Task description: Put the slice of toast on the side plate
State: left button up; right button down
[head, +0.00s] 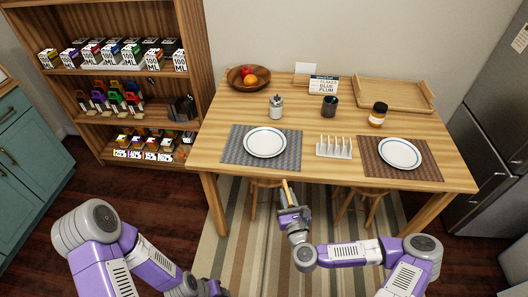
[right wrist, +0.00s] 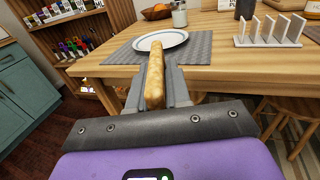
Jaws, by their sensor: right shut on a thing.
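My right gripper (head: 290,208) is shut on the slice of toast (right wrist: 155,78), a golden-brown slice seen edge-on and upright between the fingers (right wrist: 158,95). In the head view the toast (head: 286,190) is held in front of the table's front edge, clear of it. A white plate with a blue rim (head: 265,142) lies on a grey mat, beyond the gripper and slightly left; this plate also shows in the right wrist view (right wrist: 172,39). A similar plate (head: 400,153) lies on a brown mat at the right. Both plates are empty. My left gripper is not visible.
A white toast rack (head: 334,148) stands between the mats, empty. A jar (head: 378,114), a dark cup (head: 329,106), a glass dispenser (head: 276,106), a fruit bowl (head: 248,84) and a wooden tray (head: 394,94) are farther back. Stools (head: 358,200) stand under the table (head: 220,118).

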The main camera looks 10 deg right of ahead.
aim_at(268, 153)
jog(key=u, duration=0.75)
jog(key=k, duration=1)
jog(key=u, duration=0.9)
jog(key=i, duration=1.4)
jog(key=z, duration=1.6)
jog(key=i, duration=0.6)
jog(key=z, duration=0.65)
